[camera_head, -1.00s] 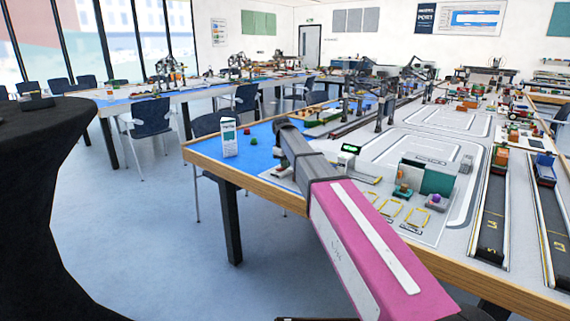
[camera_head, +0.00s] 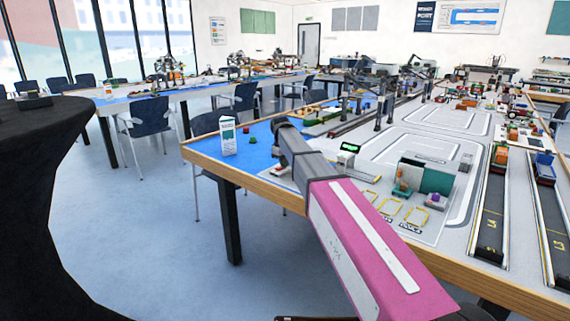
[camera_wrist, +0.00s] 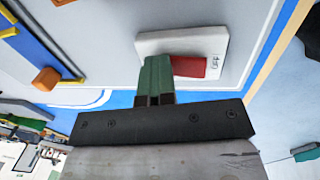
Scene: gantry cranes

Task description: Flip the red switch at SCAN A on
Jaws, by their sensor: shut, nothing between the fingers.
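The red switch (camera_wrist: 190,67) sits in a white plate on the table and shows in the wrist view. The word OFF is printed on the plate, just right of the red part. My gripper (camera_wrist: 156,62) has its green fingers shut together with nothing between them. The fingertips are at the left end of the red part and hide that end. I cannot tell whether they touch it. In the head view a small white plate with red on it (camera_head: 280,170) lies beside the dark end of my arm. My fingers are not clear there.
The table (camera_head: 262,188) has a wooden edge near the plate. A white box-like sign (camera_head: 228,136) and a small green-lit display (camera_head: 349,147) stand nearby. A teal and grey block (camera_head: 435,180) stands to the right. An orange block (camera_wrist: 46,79) shows in the wrist view.

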